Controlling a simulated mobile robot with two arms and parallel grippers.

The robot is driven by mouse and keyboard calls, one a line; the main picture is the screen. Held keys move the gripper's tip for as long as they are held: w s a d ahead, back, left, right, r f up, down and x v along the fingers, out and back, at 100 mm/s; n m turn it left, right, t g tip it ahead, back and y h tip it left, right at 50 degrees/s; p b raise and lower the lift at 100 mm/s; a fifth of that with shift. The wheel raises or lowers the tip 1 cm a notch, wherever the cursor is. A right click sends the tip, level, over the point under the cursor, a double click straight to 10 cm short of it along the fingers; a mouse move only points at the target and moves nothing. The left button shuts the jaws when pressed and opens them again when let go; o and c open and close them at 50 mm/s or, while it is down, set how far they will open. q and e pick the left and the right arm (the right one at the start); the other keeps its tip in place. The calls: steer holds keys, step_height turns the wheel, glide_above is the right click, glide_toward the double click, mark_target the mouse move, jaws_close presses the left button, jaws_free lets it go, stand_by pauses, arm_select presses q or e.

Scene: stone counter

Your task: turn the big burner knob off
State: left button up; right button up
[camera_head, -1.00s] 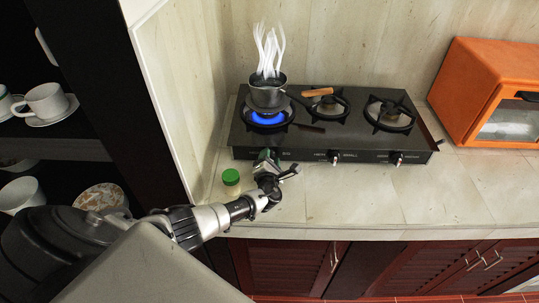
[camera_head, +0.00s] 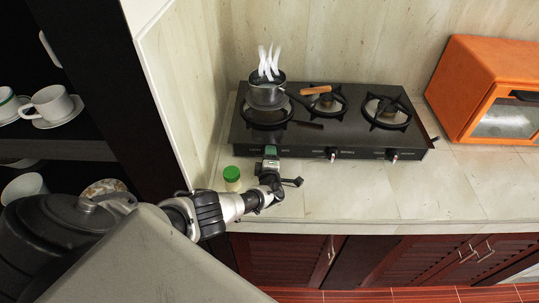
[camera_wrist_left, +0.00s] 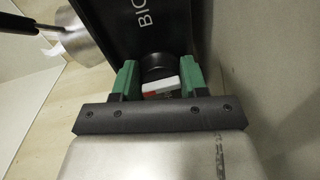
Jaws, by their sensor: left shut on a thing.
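The big burner knob (camera_wrist_left: 157,66) sits on the stove's front panel, at the left end. It is a dark round knob with a white and red pointer part, seen in the left wrist view. My left gripper (camera_wrist_left: 159,80) has its green fingers on both sides of the knob and is shut on it. In the head view my left gripper (camera_head: 270,152) reaches the front edge of the black stove (camera_head: 330,127), hiding the knob there. No flame shows under the pot (camera_head: 266,93) on the left burner. My right gripper is out of view.
A green-capped jar (camera_head: 232,178) stands on the counter just left of my gripper. An orange oven (camera_head: 490,85) stands at the right. The counter (camera_head: 420,190) right of my gripper is clear.

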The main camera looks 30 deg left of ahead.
arm_select(q)
steer(key=shift+r+m, duration=0.1)
steer(key=shift+m, duration=0.4)
steer(key=o, duration=0.9)
steer(key=shift+w+a, duration=0.1)
steer(key=shift+w, duration=0.05)
